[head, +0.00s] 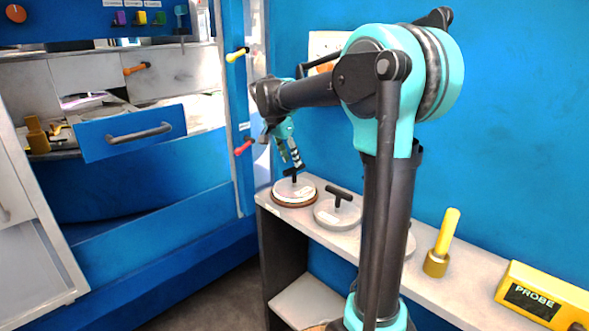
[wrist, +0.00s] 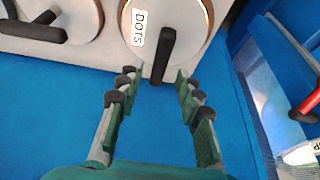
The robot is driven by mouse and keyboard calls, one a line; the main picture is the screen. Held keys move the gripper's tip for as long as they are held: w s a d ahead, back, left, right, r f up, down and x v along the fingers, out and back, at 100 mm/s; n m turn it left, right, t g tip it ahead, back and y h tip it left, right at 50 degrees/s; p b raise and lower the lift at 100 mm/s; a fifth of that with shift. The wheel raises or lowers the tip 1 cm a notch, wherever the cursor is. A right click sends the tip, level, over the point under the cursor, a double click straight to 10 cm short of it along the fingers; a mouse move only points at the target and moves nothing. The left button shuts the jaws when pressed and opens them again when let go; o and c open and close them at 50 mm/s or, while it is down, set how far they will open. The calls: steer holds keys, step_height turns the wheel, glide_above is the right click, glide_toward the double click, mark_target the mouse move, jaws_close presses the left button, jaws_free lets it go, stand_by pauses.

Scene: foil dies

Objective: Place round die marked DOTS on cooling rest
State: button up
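The round die marked DOTS (wrist: 185,22) is a pale disc with a white label and a black upright handle (wrist: 163,57). In the head view a pale die with a black T handle (head: 295,189) sits at the left end of the shelf, on a brown round base (head: 293,204); it appears to be the same die. I cannot tell whether this base is the cooling rest. My gripper (wrist: 158,78) is open and empty, with the handle just beyond and between its fingertips. In the head view my gripper (head: 294,160) hangs just above that handle.
A second pale die (head: 338,211) stands close to the right, also in the wrist view (wrist: 82,18). A yellow rod in a brass holder (head: 437,262) and a yellow PROBE box (head: 535,301) are farther right. A blue drawer (head: 130,134) juts out at left.

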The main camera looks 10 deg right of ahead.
steer(key=shift+v, duration=1.6)
